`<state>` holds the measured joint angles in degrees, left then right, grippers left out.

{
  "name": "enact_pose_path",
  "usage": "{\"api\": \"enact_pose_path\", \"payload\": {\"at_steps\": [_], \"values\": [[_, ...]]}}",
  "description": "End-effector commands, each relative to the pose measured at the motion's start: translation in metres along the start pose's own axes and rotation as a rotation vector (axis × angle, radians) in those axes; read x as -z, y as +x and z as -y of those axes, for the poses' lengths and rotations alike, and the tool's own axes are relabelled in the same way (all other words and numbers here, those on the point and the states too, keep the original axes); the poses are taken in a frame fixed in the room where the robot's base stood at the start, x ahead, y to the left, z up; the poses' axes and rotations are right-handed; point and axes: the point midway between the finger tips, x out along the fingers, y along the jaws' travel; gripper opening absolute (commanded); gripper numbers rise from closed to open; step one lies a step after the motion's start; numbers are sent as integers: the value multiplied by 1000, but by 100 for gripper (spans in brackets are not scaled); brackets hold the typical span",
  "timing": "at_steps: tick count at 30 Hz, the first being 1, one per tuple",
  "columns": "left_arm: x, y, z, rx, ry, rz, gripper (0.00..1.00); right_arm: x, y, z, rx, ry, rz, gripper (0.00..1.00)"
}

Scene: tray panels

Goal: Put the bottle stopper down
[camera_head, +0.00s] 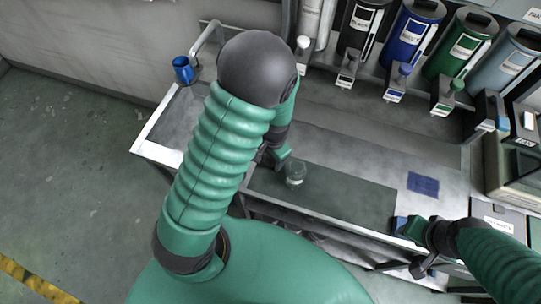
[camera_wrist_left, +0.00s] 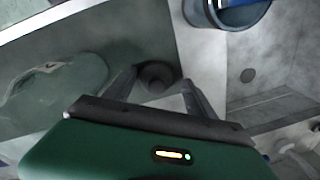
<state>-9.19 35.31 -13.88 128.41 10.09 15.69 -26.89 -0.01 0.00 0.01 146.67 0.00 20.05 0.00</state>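The dark, round bottle stopper (camera_wrist_left: 157,75) shows between the fingertips of my left gripper (camera_wrist_left: 160,80) in the left wrist view. The fingers are apart around it; whether both press on it is not clear. In the head view, my left gripper (camera_head: 274,157) is low over the bench, just left of a clear glass bottle (camera_head: 295,174), and the stopper is hidden. The blurred bottle also shows at the left of the wrist view (camera_wrist_left: 55,88). My right gripper (camera_head: 412,229) is at the bench's front right, against something blue (camera_head: 399,224); its fingers are unclear.
A dark mat (camera_head: 350,198) covers the bench's middle; its right part is bare. A blue cloth (camera_head: 423,184) lies at the right. A blue cup-like container (camera_head: 183,70) stands at the back left corner. Several labelled canisters, including a green one (camera_head: 460,43), line the back wall.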

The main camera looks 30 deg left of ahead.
Motion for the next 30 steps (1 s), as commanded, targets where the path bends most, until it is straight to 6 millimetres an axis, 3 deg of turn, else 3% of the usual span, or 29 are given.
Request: {"api": "enact_pose_path", "payload": {"at_steps": [8,21,25,30], "values": [[1,-8,0,1,1,-3,64,0,-2,0,0,0,0,36],[1,-109,0,0,1,-4,64,2,-10,0,0,0,0,36],[-1,-122,-2,-6,-14,-12,64,2,-10,0,0,0,0,36],[-25,-137,-30,-57,-205,-163,64,2,-10,0,0,0,0,36]]}}
